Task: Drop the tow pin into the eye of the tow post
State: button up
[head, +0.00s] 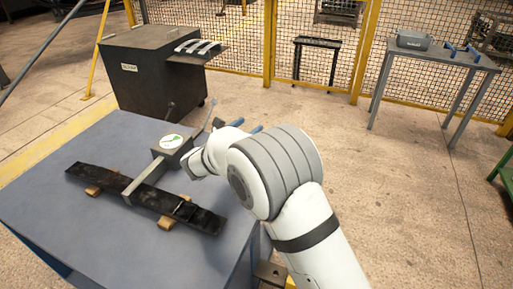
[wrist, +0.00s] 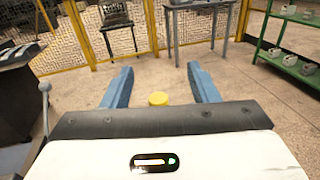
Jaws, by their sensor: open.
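My gripper (head: 248,126) is open and reaches past the right side of the blue table in the head view; my arm covers most of it. In the wrist view its two blue fingers (wrist: 158,68) stand wide apart. A round yellow cap (wrist: 158,98) shows between them, its lower part hidden by the gripper body; I cannot tell if it is the tow pin or how far off it is. A dark plate (head: 270,272) with a hole, with yellow beside it, shows at the bottom of the head view, partly behind my arm; it may be the tow post's eye.
The blue table (head: 60,215) holds a black leaf-spring bar (head: 100,180) on wooden blocks and a tool with a green-marked dial (head: 171,142). A dark cabinet (head: 150,80), a grey side table (head: 440,58) and a mesh fence stand behind. Open floor lies right of the table.

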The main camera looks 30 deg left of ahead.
jog(key=shift+n+y, duration=0.3)
jog(key=f, duration=0.5)
jog(key=a+f+b, duration=0.1)
jog(key=f, duration=0.2)
jog(key=shift+w+f, duration=0.1)
jog(key=shift+w, duration=0.05)
jog(key=w, duration=0.4)
jog(key=w+d, duration=0.1)
jog(key=w, duration=0.1)
jog(key=shift+w, duration=0.4)
jog(key=shift+a, duration=0.1)
grip_shut()
